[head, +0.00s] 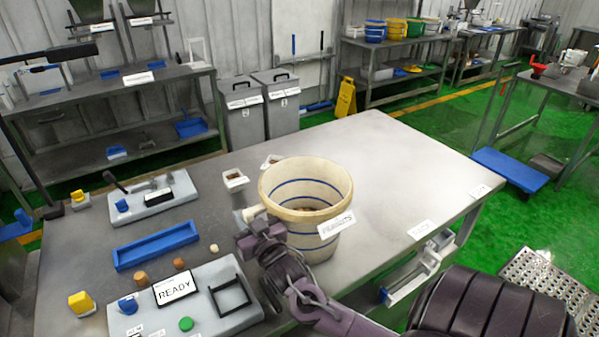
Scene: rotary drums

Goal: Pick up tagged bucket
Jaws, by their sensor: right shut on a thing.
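The tagged bucket (306,222) is cream with blue bands and a white lettered tag on its front. It is upright at the middle of the metal table (400,160), with some brown contents low inside. My right gripper (251,221) is at the bucket's left side, shut on it near a beige lug below the rim. The gripper and wrist hide part of the bucket's lower left, and I cannot tell whether its base touches the table. My left gripper is out of view.
Left of the bucket are a READY panel (175,288), a blue tray (156,246) and a grey scale-like unit (152,199). The table's right half is mostly clear.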

